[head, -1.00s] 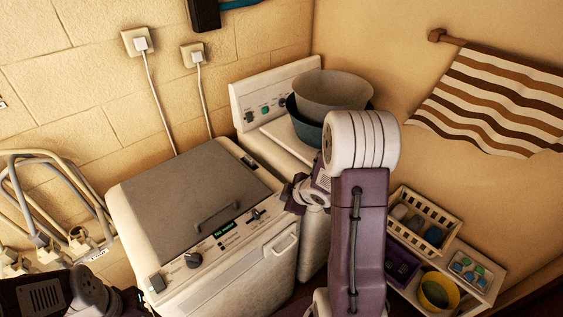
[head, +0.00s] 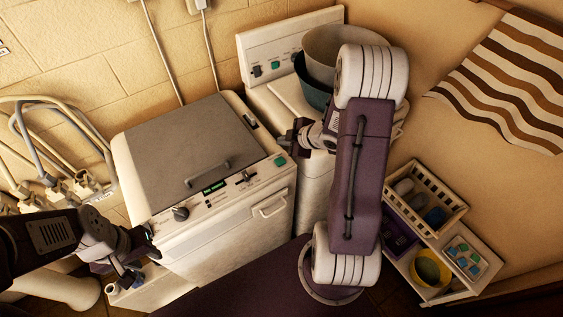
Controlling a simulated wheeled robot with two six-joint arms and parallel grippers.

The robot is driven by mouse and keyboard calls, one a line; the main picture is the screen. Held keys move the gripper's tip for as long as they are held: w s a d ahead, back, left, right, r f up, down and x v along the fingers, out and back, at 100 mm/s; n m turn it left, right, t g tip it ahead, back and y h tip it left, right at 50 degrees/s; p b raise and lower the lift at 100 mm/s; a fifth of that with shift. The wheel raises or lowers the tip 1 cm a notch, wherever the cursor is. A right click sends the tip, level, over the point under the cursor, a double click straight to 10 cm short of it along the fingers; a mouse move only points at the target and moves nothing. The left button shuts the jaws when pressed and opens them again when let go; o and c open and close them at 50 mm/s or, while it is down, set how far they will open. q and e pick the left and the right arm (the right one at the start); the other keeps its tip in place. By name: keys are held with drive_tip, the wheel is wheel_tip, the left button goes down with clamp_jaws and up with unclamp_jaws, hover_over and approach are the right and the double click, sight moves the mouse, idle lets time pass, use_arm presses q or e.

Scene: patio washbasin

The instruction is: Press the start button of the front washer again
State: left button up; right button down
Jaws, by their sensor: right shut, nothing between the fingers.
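The front washer (head: 225,235) is a cream top-loader with a closed grey lid (head: 190,145). I cannot read the display text or any button label. My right gripper (head: 289,139) is shut and empty, just behind and above the green button, apart from it in the picture. My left gripper (head: 143,264) is at the panel's left front corner and hides part of it; its finger gap is unclear.
A second washer (head: 270,62) stands behind, with a grey basin (head: 330,50) and a teal basin (head: 312,92) on it. Pipes and taps (head: 60,150) are at left. A low shelf at right holds a cream basket (head: 425,200) and a yellow bucket (head: 430,268).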

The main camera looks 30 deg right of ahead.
sight(282, 162)
drive_tip(key=f+b, duration=0.3)
drive_tip(key=f, duration=0.1)
drive_tip(key=f+b, duration=0.2)
drive_tip(key=shift+a+f+b, duration=0.25)
drive_tip(key=shift+a+b, duration=0.1)
drive_tip(key=shift+a, duration=0.05)
drive_tip(key=shift+d+f, duration=0.2)
drive_tip(key=shift+f, duration=0.15)
drive_tip(key=shift+a+r, duration=0.15)
drive_tip(key=shift+a, duration=0.05)
drive_tip(key=shift+d, duration=0.1)
idle(0.9)
drive_tip(key=shift+f+b, duration=0.45)
drive_tip(key=shift+b, duration=0.05)
